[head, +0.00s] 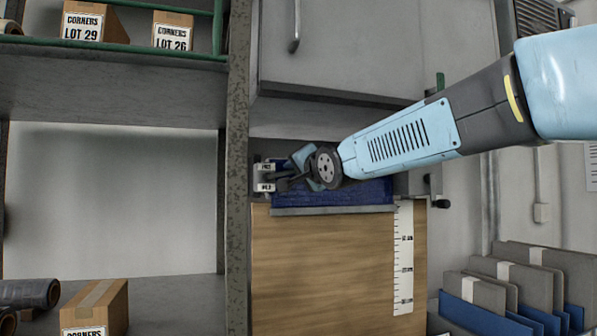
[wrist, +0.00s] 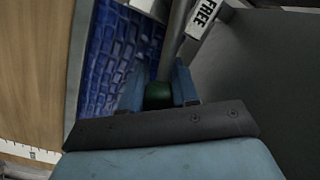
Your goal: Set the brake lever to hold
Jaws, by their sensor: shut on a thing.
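The brake lever shows in the wrist view as a grey rod (wrist: 178,35) with a dark green grip (wrist: 158,96) at its near end. My gripper (wrist: 159,88) has its two blue fingers closed on either side of that green grip. A white label reading FREE (wrist: 204,15) sits just right of the rod's far end. In the head view my gripper (head: 293,170) is at the left end of a blue panel, beside two small white labels (head: 264,177) too small to read surely. My wrist and fingers hide most of the lever there.
A blue panel (head: 335,196) lies behind a wooden board (head: 325,255) with a white ruler strip (head: 403,262). A grey cabinet (head: 345,45) stands above. A speckled post (head: 238,150) rises close to the left, with shelves and boxes (head: 84,27) beyond. Folders (head: 510,285) stand lower right.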

